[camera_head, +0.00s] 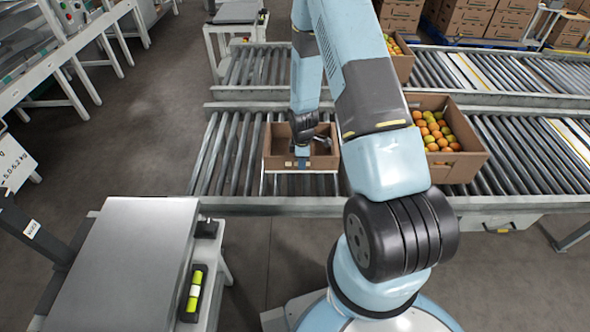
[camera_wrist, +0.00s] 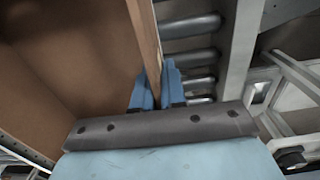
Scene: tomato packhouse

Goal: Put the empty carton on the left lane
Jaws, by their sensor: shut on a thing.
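The empty brown carton (camera_head: 274,158) is over the rollers of the near conveyor, left of a carton filled with tomatoes. My gripper (camera_head: 302,163) is shut on its near wall; my arm hides part of its right side. In the wrist view, the two blue fingertips of my gripper (camera_wrist: 157,88) pinch the carton's wall (camera_wrist: 146,40) from both sides. The bare carton interior shows left of the wall, and rollers show right of it. The carton looks upright and close to the rollers, but I cannot tell whether it rests on them. The near conveyor's left rollers (camera_head: 228,150) are bare.
The filled tomato carton (camera_head: 474,160) stands on the near conveyor to the right. A second conveyor (camera_head: 262,68) runs behind, with another tomato carton (camera_head: 403,66). A grey-topped bench (camera_head: 140,250) stands at front left. Stacked cartons (camera_head: 465,22) are at the back.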

